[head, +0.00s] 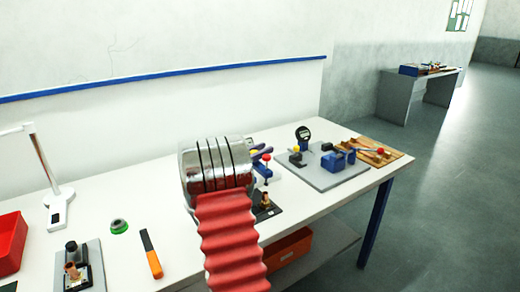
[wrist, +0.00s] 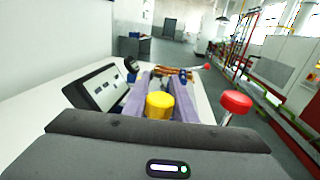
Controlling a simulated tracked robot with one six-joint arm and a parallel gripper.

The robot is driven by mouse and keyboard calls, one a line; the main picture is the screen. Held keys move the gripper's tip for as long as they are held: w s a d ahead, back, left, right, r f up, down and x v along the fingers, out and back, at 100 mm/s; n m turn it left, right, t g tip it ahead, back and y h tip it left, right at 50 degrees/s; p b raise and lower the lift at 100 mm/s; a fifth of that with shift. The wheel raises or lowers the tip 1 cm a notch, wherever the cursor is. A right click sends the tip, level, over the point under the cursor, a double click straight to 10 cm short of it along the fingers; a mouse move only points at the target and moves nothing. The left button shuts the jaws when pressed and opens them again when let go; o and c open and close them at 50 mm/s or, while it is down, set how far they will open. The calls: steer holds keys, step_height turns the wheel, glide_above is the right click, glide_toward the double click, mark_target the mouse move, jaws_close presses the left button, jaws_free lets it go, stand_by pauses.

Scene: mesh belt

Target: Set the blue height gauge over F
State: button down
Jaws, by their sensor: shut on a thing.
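My gripper (head: 261,151) reaches over the bench from behind my arm. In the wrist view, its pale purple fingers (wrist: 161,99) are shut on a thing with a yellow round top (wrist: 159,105). A red knob (wrist: 235,102) shows close to the right finger. In the head view, a blue body (head: 264,170) with red shows just under the fingers, partly hidden; I cannot tell whether it is all one held thing. A dark round dial on a blue post (head: 303,138) stands on a grey board (head: 322,180). No letter F is readable.
The grey board also bears a blue block (head: 337,160). A wooden tray (head: 385,158) lies beyond. A black plate with a copper piece (head: 265,200) sits below my gripper. A green ring (head: 119,226) and orange-black tool (head: 150,255) lie left. A tilted screen (wrist: 103,88) is near my gripper.

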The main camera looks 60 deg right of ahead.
steer(key=shift+w+a+r, duration=0.1)
steer(key=shift+w+a, duration=0.15)
steer(key=c, duration=1.7)
jaws_free()
steer(key=shift+c, duration=0.2)
steer(key=shift+s, duration=0.1)
steer(key=v, duration=1.3)
steer(key=shift+a, duration=0.35)
